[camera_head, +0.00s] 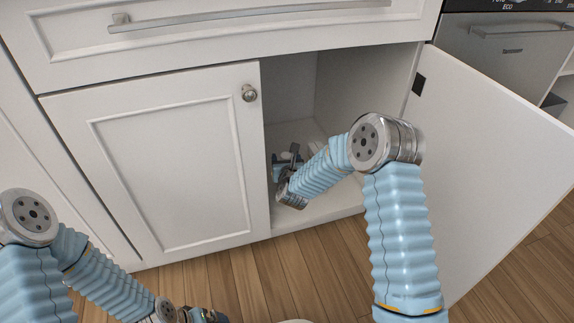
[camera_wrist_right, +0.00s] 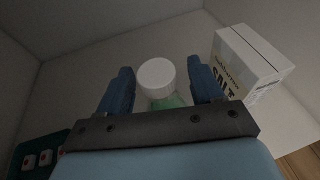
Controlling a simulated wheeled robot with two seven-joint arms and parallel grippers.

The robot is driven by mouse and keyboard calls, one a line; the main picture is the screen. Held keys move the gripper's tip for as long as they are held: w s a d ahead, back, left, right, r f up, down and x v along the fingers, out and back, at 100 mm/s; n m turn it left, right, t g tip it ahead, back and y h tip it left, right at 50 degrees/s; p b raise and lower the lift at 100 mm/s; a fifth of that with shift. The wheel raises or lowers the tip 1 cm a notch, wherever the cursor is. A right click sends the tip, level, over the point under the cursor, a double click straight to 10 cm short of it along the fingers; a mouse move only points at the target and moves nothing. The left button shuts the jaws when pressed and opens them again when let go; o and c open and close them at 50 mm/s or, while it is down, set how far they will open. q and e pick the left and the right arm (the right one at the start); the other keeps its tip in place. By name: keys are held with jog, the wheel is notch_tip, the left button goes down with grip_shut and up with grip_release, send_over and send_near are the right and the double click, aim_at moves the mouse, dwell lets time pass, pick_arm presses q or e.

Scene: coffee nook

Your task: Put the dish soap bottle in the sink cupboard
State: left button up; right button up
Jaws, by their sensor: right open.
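The sink cupboard (camera_head: 318,90) has its right door (camera_head: 490,160) swung wide open and its left door (camera_head: 170,160) shut. My right arm reaches inside, with the right gripper (camera_head: 286,168) low in the cupboard. In the right wrist view its two blue fingers stand apart, open. A bottle with a round white cap (camera_wrist_right: 156,74) and a green body (camera_wrist_right: 168,102), apparently the dish soap, stands between them. Its lower part is hidden by the gripper. I cannot tell whether a finger touches it. My left gripper (camera_head: 205,315) is cut off at the bottom edge; its jaws are unclear.
A salt box (camera_wrist_right: 246,60) stands right of the bottle inside the cupboard. A dark green container (camera_wrist_right: 38,155) with small white items is at the lower left of the right wrist view. A drawer (camera_head: 230,30) is shut above; an appliance (camera_head: 505,50) stands right.

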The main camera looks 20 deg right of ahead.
jog(key=p+v, duration=0.1)
jog(key=v, duration=1.1)
